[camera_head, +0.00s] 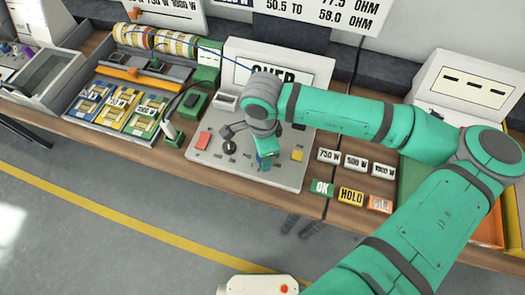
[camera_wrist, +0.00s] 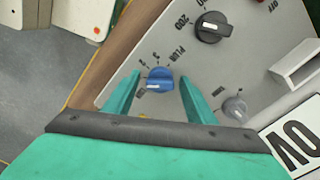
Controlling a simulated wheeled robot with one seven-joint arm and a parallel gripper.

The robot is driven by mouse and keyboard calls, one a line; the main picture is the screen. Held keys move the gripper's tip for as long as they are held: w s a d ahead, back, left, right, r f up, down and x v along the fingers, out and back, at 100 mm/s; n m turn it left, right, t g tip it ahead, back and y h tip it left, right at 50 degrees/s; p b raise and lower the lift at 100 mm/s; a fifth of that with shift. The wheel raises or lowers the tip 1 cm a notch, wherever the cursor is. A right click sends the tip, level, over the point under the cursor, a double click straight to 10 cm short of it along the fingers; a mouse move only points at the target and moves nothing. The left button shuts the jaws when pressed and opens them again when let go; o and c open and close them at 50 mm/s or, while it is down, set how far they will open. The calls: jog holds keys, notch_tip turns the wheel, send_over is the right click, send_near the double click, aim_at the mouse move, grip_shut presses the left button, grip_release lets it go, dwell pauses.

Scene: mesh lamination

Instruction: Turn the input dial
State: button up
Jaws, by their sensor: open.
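A grey control panel (camera_head: 245,175) stands on the bench, with a sign behind it partly hidden by my arm. In the wrist view a blue dial (camera_wrist: 159,79) with a white pointer mark sits on the panel (camera_wrist: 255,60), with small printed marks beside it. My gripper (camera_wrist: 160,74) is open, with one green finger on each side of the blue dial; contact cannot be told. In the head view my gripper (camera_head: 266,160) is over the panel's front middle. A black dial (camera_wrist: 213,27) also shows in the head view (camera_head: 230,147). I cannot read which dial is labelled input.
A small grey knob (camera_wrist: 235,107) is right of the fingers. A red button (camera_head: 203,140) and a yellow button (camera_head: 297,155) flank the panel. OK (camera_head: 321,187), HOLD (camera_head: 351,195) and wattage tags lie to the right. A tray of mats (camera_head: 150,75) is at left.

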notch_tip(320, 180, up, 11)
dwell(0.6)
jog(key=shift+f, duration=0.1)
